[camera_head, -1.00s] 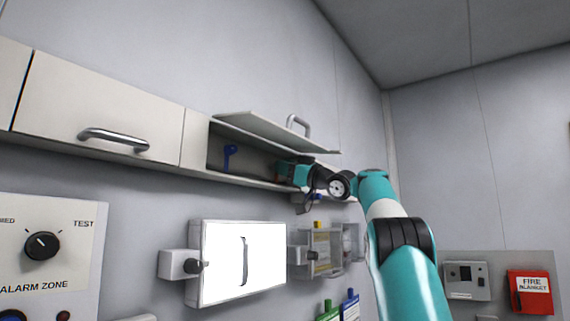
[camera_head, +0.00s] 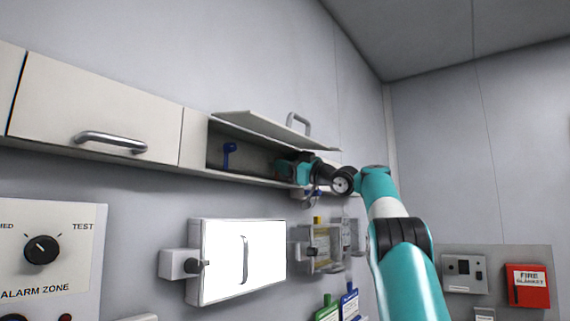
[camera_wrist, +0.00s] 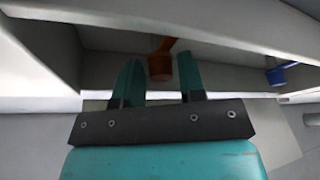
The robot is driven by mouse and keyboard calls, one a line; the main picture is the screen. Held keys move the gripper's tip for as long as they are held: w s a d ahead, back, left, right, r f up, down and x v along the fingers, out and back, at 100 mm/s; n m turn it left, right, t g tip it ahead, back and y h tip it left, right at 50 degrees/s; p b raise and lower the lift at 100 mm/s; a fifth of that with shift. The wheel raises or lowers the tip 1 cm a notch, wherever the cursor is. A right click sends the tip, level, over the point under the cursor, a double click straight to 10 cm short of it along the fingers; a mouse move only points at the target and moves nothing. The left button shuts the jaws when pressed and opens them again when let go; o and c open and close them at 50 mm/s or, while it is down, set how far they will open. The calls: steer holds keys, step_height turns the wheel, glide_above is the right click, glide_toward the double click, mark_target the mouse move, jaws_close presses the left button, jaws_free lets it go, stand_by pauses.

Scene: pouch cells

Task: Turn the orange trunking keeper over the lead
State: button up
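The orange keeper (camera_wrist: 160,64) shows in the wrist view, with a rounded hub and an arm reaching up to the right, inside the wall compartment. My gripper (camera_wrist: 157,72) has its two teal fingers apart, one on each side of the orange hub. I cannot tell whether either finger touches it. In the head view my gripper (camera_head: 284,170) reaches into the open compartment and hides the orange keeper. A blue keeper (camera_wrist: 281,73) is to the right in the wrist view and at the compartment's left in the head view (camera_head: 229,155). I cannot make out the lead.
A raised flap (camera_head: 262,131) with a handle hangs over the compartment, close above my wrist. The compartment's lower edge (camera_head: 250,181) runs just below my gripper. A closed cupboard door (camera_head: 95,113) is to the left, and a white lit panel (camera_head: 243,261) is below.

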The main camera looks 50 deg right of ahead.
steer(key=shift+o, duration=0.9)
steer(key=shift+d+f, duration=0.1)
steer(key=shift+d, duration=0.05)
steer(key=b+v, duration=0.8)
steer(key=v, duration=0.9)
steer(key=shift+s, duration=0.2)
steer(key=shift+s, duration=0.1)
